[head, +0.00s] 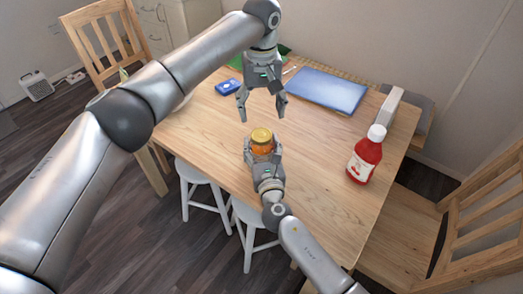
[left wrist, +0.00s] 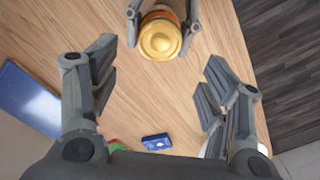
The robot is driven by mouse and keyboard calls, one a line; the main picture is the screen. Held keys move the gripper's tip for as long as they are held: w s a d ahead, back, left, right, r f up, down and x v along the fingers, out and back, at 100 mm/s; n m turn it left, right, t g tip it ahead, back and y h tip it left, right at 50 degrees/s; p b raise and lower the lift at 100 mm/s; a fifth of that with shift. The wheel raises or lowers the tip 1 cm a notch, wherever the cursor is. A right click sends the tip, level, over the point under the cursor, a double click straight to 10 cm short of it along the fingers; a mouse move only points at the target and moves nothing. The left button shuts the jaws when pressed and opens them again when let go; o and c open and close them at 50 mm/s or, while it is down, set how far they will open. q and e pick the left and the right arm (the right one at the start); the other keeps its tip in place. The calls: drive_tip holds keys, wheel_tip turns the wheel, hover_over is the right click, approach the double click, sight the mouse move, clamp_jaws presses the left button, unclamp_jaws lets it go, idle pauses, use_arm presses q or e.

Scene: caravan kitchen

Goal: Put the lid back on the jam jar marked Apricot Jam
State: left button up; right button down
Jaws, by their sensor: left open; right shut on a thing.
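An orange jam jar (head: 262,148) stands near the table's front edge. A gold lid (head: 261,135) sits on its mouth; the lid also shows from above in the left wrist view (left wrist: 160,40). I cannot tell whether it is tightened, and no label is readable. My right gripper (head: 263,153) is shut around the jar's sides, below the lid. My left gripper (head: 262,114) is open and empty, pointing down above the table, higher than the jar and a little behind it. In the left wrist view the lid is beyond its open fingers, at the top edge.
A red sauce bottle (head: 365,157) with a white cap stands to the right. A blue board (head: 326,89) lies at the back, with a white box (head: 388,108) to its right. A small blue box (head: 228,87) lies at back left. The tabletop around the jar is clear.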

sight(262, 134)
use_arm(q)
drive_tip(key=shift+f, duration=0.1)
drive_tip(key=shift+f, duration=3.95)
drive_tip(key=shift+c, duration=0.4)
drive_tip(key=c, duration=1)
drive_tip(key=m, duration=0.4)
drive_tip(key=shift+m, duration=0.4)
drive_tip(key=m, duration=0.8)
drive_tip(key=shift+m, duration=0.3)
drive_tip(key=m, duration=0.4)
drive_tip(key=shift+m, duration=0.3)
drive_tip(key=o, duration=1.2)
